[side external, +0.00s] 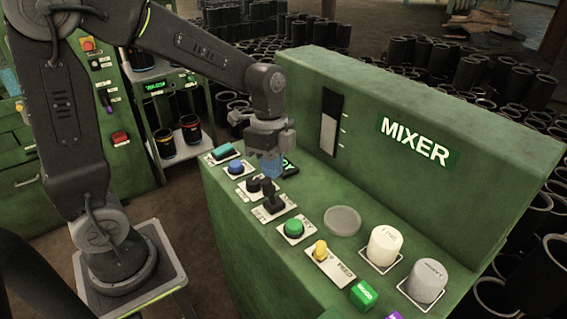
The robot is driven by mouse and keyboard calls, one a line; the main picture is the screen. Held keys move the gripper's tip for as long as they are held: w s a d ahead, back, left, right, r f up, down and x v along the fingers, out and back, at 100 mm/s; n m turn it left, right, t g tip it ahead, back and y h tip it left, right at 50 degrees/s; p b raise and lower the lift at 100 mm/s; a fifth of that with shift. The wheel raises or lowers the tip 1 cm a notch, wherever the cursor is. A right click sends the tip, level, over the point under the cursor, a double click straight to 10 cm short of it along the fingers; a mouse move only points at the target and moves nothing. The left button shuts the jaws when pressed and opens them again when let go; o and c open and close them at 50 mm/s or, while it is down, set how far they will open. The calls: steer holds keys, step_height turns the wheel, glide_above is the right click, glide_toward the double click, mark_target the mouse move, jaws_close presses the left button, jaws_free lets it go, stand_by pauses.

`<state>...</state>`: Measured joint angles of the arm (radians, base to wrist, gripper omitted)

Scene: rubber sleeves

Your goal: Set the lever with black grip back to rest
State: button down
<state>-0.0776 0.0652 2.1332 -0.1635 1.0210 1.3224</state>
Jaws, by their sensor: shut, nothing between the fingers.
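The lever with black grip (272,197) stands on a pale plate on the green mixer console, left of the middle of the side external view. My gripper (271,170) points down just above and behind it, with bluish fingertips. The fingers are shut and hold nothing. The fingertips appear close to the grip, but I cannot tell whether they touch it. The lever's exact tilt is hard to read at this size.
Beside the lever are a black knob (252,186), blue button (235,167), green button (293,228) and yellow switch (320,249). A small display (290,170) is partly hidden behind my gripper. White (385,245) and grey (426,281) cylinders stand farther right. The MIXER panel (400,120) rises behind.

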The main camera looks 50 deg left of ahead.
steer(key=shift+s+t, duration=0.55)
steer(key=shift+t, duration=0.05)
steer(key=shift+s, duration=0.5)
steer(key=shift+f, duration=0.1)
steer(key=shift+w+a+r, duration=0.2)
steer(key=shift+w+r, duration=0.05)
steer(key=shift+w, duration=0.15)
step_height(320, 180, up, 11)
steer(key=w+a, duration=0.1)
steer(key=a, duration=0.2)
steer(key=s+d+f+n+t, duration=0.1)
steer(key=s+n+t, duration=0.1)
steer(key=s+n, duration=0.3)
steer(key=s+d+f+n+t+y, duration=0.1)
steer(key=s+d+f+n+t, duration=0.1)
steer(key=s+n, duration=0.4)
steer(key=shift+s+d+n+t+y, duration=0.3)
steer(key=shift+n+t, duration=0.3)
steer(key=shift+n, duration=0.5)
